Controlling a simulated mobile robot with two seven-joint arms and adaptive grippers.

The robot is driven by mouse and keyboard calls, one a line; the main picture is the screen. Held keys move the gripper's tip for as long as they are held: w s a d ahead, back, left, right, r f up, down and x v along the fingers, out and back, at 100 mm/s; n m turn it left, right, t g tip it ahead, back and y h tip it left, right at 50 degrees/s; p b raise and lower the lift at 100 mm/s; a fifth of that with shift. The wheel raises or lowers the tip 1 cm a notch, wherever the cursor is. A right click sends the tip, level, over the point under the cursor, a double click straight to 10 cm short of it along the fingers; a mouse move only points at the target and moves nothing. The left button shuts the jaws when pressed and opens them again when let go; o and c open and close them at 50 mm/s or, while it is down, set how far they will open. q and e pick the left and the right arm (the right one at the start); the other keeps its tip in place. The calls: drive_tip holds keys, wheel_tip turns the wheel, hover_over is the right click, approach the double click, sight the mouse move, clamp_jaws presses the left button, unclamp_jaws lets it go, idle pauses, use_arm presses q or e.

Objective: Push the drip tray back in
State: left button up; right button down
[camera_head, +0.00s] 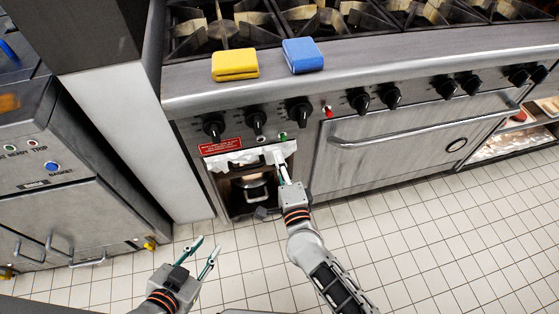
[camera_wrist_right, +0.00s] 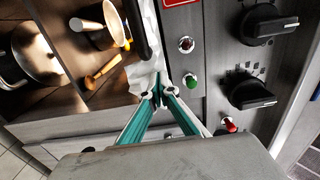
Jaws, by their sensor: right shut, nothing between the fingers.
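The drip tray (camera_head: 222,163) is the pale, crinkled, foil-like front below the knobs at the stove's left end, with a dark handle (camera_head: 246,158). In the right wrist view, part of the tray (camera_wrist_right: 143,74) shows left of my fingertips. My right gripper (camera_head: 280,158) is shut and empty, its tips at the right end of the tray front. They look close to or touching it; contact is unclear. How far the tray sticks out is hard to tell. My left gripper (camera_head: 206,250) is open and empty, low above the tiled floor.
An open compartment below the tray holds a metal pot (camera_head: 254,188). Black knobs (camera_head: 256,122) and a green button (camera_wrist_right: 190,81) are close to my right fingertips. Yellow (camera_head: 235,65) and blue (camera_head: 303,55) sponges lie on the stove's front ledge. The tiled floor is clear.

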drive_tip(key=shift+w, duration=0.25)
drive_tip(key=shift+w+a, duration=0.1)
idle(0.3)
